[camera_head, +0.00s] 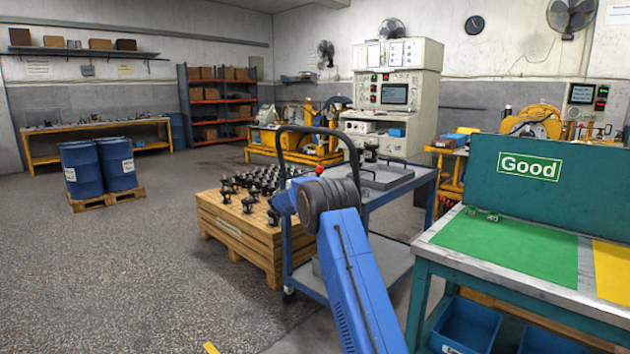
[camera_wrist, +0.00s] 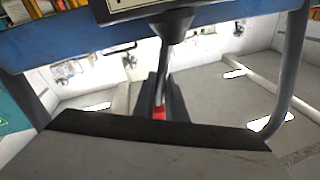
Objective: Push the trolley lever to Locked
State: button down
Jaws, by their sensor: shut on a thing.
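The trolley (camera_head: 303,240) has a blue frame, a grey top and a dark looped handle, and stands in the middle of the head view. The red knob (camera_head: 320,170) of its lever shows just above my arm's dark wrist joint. In the wrist view, the thin lever (camera_wrist: 164,82) runs from a dark cone-shaped mount to the red knob (camera_wrist: 160,113). My gripper (camera_wrist: 163,100) has its dark fingers on both sides of the lever near the knob, shut on it. In the head view my arm hides the fingers. A white plate (camera_wrist: 125,4) is cut off by the frame, its text unreadable.
A wooden crate pallet (camera_head: 235,230) with several dark parts stands close left of the trolley. A teal bench (camera_head: 480,265) with a green mat and a "Good" sign is close on the right. Blue drums (camera_head: 82,170) stand far left. Open floor lies at front left.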

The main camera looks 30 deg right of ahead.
jog(key=shift+s+d+f+m, duration=0.2)
jog(key=shift+s+m, duration=0.25)
jog(key=shift+m, duration=0.35)
jog(key=shift+f, duration=0.1)
jog(key=c, duration=1.8)
grip_release()
jog(key=shift+s+a, duration=0.2)
jog(key=shift+a, duration=0.25)
jog(key=v, duration=1.6)
jog(key=shift+a, duration=0.25)
jog(key=shift+f, duration=0.1)
jog(key=shift+s, duration=0.1)
